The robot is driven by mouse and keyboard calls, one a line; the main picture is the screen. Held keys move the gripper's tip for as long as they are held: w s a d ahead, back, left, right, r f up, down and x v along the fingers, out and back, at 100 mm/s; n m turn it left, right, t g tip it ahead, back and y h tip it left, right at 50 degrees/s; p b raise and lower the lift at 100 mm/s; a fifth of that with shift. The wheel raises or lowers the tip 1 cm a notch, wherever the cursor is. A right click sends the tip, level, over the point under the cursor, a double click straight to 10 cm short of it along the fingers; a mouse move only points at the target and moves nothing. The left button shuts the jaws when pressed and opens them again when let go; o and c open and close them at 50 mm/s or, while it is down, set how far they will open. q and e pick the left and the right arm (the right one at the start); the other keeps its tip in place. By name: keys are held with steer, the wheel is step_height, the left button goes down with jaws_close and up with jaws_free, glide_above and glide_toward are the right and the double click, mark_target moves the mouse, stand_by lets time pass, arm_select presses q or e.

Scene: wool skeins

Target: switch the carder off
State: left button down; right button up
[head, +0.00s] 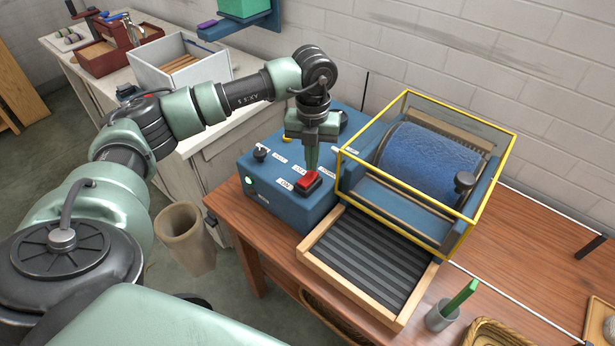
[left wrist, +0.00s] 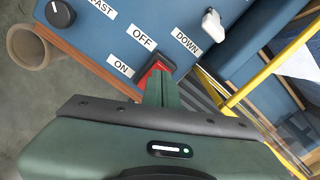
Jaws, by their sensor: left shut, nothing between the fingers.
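The carder's blue control box (head: 285,200) stands on the wooden table, with a red rocker switch (head: 305,183) on its top near the front edge. In the left wrist view the red switch (left wrist: 150,73) lies between labels reading ON and OFF, partly hidden by my fingers. My left gripper (head: 311,168) is shut and empty, pointing down with its tips at the switch; I cannot tell if they touch it. A small green lamp (head: 249,180) on the box front looks lit. The blue wool-covered drum (head: 430,163) sits under a yellow-framed clear guard. My right gripper is not in view.
A black knob (head: 260,153) and a white lever (left wrist: 212,25) labelled DOWN are also on the box. A ribbed feed tray (head: 370,255) lies in front of the drum. A cup with a green stick (head: 442,318) stands at the front right.

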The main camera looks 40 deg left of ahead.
arm_select(q)
steer(key=shift+f+b, duration=0.55)
steer(key=shift+f, duration=0.3)
stand_by(0.3)
steer(key=shift+r+p, duration=2.4)
steer(key=shift+r, duration=1.2)
steer(key=shift+f, duration=0.1)
